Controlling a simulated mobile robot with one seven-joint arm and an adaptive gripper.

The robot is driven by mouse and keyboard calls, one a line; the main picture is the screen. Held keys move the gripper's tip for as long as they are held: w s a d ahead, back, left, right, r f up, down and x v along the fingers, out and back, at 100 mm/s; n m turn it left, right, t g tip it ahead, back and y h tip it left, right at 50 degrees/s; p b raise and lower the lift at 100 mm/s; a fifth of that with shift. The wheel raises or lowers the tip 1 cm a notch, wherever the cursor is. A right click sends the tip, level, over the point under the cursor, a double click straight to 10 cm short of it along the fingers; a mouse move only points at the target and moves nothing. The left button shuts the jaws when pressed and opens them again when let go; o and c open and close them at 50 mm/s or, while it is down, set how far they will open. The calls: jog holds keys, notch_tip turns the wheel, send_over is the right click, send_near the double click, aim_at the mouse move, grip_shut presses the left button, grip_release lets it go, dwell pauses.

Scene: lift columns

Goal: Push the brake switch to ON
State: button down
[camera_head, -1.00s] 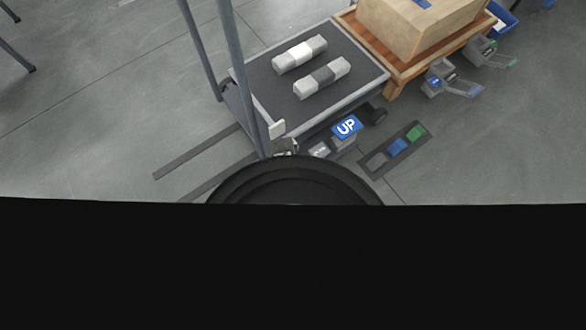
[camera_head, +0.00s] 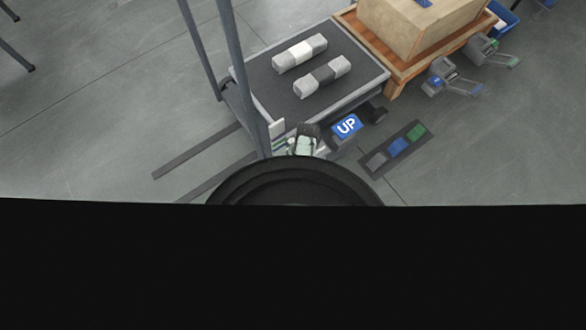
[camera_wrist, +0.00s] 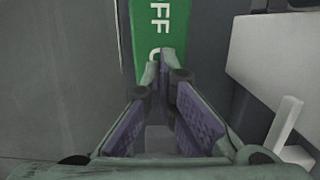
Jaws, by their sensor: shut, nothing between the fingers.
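A green plate (camera_wrist: 158,28) with sideways white letters, "FF" and part of another letter, shows at the top of the wrist view; it appears to be the brake switch's label. My gripper (camera_wrist: 166,62) is shut and empty, its fingertips over the lower end of this plate and hiding the rest of the lettering. I cannot tell whether they touch it. A pale upright bar (camera_wrist: 286,123) stands to the right. In the head view my gripper (camera_head: 303,147) is at the near corner of the grey cart (camera_head: 262,84), left of the blue UP sign (camera_head: 347,126). The switch's position cannot be made out.
Two grey-and-white blocks (camera_head: 300,53) lie on the cart. A cart post (camera_head: 245,80) rises close left of my gripper. A floor panel (camera_head: 397,147) with grey, blue and green pads lies right. A wooden pallet with a box (camera_head: 420,25) and pedals (camera_head: 440,77) stand beyond.

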jog(key=shift+w+d+f, duration=0.15)
jog(key=shift+d+f, duration=0.05)
dwell(0.4)
notch_tip(320, 180, up, 14)
jog(key=w+d+p, duration=0.1)
jog(key=d+p, duration=0.1)
jog(key=p, duration=0.2)
jog(key=shift+w+d+f, duration=0.15)
jog(key=shift+w+d, duration=0.15)
jog(key=shift+w, duration=0.1)
dwell(0.5)
